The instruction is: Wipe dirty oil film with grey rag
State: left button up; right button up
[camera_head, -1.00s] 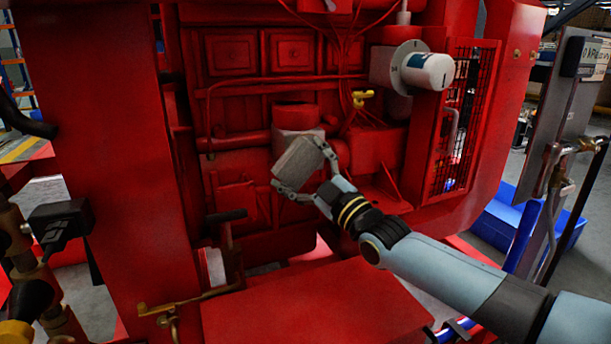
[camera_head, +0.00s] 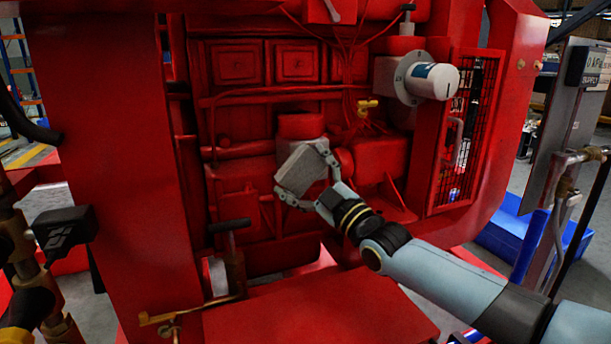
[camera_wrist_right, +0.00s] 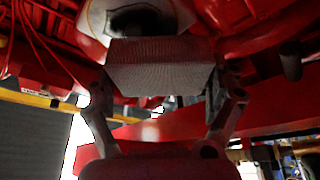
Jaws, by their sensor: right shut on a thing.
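The grey rag (camera_head: 301,169) is a folded, box-like pad held in my right gripper (camera_head: 304,174), whose fingers are shut on its two sides. It is in front of a grey cylindrical part (camera_head: 290,146) under a red cap on the red engine. In the right wrist view the rag (camera_wrist_right: 160,65) sits between both fingers of my right gripper (camera_wrist_right: 163,88). Just beyond it, a dark patch, seemingly the oil film (camera_wrist_right: 140,20), shows on a pale grey surface. I cannot tell whether the rag touches it. My left gripper is not in view.
A white filter (camera_head: 432,80) sticks out at upper right, with a small yellow valve (camera_head: 366,107) left of it. A mesh guard (camera_head: 466,140) is at right. A red column (camera_head: 110,150) stands at left.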

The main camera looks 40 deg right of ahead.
aim_at(317, 168)
jog(key=shift+w+d+b, duration=0.15)
jog(key=shift+w+b, duration=0.2)
jog(key=shift+w, duration=0.4)
jog(key=shift+s+d+r+p, duration=0.15)
jog(key=shift+d+p, duration=0.1)
jog(key=shift+d, duration=0.2)
jog(key=shift+s+d+f+p, duration=0.15)
jog(key=shift+d+p, duration=0.1)
jog(key=shift+d, duration=0.2)
jog(key=shift+s+d, duration=0.25)
jog(key=shift+d, duration=0.55)
jog(key=shift+w+p, duration=0.25)
jog(key=shift+p, duration=0.6)
jog(key=shift+w+a+p, duration=0.15)
jog(key=shift+w+a, duration=0.05)
jog(key=shift+a, duration=0.7)
jog(key=shift+w+a+p, duration=0.15)
jog(key=shift+a, duration=0.7)
